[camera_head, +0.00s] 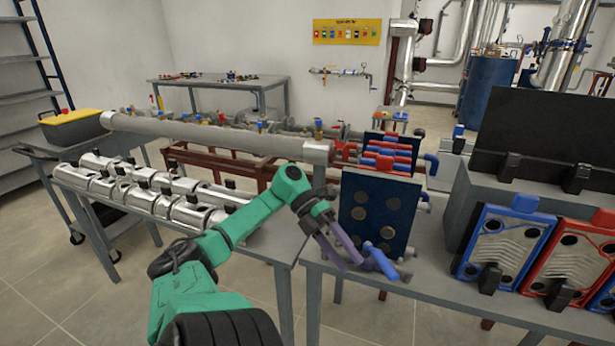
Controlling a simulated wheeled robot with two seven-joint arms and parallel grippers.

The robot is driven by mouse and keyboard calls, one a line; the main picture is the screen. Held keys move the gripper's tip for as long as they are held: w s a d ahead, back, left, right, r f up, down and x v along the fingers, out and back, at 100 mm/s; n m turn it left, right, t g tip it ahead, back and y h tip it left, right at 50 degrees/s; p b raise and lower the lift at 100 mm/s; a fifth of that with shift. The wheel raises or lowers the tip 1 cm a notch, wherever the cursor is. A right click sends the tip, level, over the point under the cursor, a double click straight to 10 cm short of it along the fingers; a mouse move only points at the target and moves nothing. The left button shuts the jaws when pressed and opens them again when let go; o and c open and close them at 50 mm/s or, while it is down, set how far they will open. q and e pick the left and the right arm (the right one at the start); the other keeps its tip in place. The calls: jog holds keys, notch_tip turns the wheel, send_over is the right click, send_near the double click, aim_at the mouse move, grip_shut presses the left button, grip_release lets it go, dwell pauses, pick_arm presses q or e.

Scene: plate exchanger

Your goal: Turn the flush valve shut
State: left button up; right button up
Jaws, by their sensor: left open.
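A blue lever handle (381,262), which looks like the flush valve's, sticks out low at the front of the dark blue plate exchanger (352,190) on the near grey table. Its valve body is mostly hidden, and I cannot tell how far it is turned. My left gripper (352,264), on the green arm from the lower left, is open with its fingers pointing down to the right. Its fingertips are just left of the blue lever. I cannot tell whether they touch it. My right gripper is not in view.
Blue and red plates (505,243) stand on the right of the table against a grey box (470,190). Red and blue pipes (385,160) run behind the exchanger. Silver pipe sections (150,190) lie on the left table. The floor in front is clear.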

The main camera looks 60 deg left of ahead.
pick_arm(q)
jog(key=s+a+p, duration=0.1)
jog(key=s+a, duration=0.4)
jog(key=a, duration=0.1)
jog(key=shift+s, duration=0.35)
dwell(0.3)
